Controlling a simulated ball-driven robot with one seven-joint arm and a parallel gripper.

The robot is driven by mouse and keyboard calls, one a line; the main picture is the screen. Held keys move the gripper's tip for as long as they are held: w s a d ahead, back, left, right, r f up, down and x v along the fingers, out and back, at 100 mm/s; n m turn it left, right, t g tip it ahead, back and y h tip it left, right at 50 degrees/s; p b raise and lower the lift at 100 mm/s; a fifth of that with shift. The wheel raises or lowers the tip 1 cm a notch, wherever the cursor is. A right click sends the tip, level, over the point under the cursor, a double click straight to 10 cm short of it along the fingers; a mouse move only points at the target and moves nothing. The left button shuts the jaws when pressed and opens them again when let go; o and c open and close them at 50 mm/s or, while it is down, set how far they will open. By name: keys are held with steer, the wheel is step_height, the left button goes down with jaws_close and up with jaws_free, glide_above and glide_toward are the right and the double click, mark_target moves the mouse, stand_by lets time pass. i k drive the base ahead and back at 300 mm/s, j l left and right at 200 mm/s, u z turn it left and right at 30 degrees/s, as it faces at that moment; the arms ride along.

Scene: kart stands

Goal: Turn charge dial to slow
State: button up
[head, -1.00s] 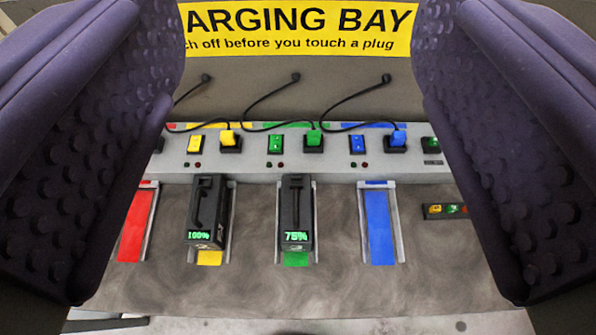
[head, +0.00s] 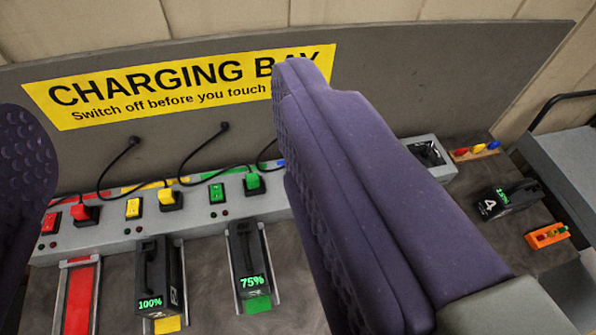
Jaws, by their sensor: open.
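My gripper (head: 165,150) is open, with one purple padded finger at the left edge and the other across the middle. Nothing is held between the fingers. The charging strip (head: 105,235) stands behind the bays, with red, yellow and green switches and plugs in view. I cannot make out a charge dial. The right finger hides the right part of the strip and the blue bay area.
A red bay (head: 79,297) is empty. A 100% battery (head: 152,275) and a 75% battery (head: 248,262) sit in bays. At right are a grey bin (head: 432,158), a 15% battery (head: 508,200) and an orange block (head: 547,235).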

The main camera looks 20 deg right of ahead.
mark_target(427, 154)
steer(key=l+u, duration=0.3)
steer(key=l, duration=1.15)
steer(key=i+l, duration=0.25)
steer(key=i+l+u, duration=0.15)
steer(key=l, duration=0.35)
steer(key=i+j, duration=0.05)
steer(key=i, duration=0.05)
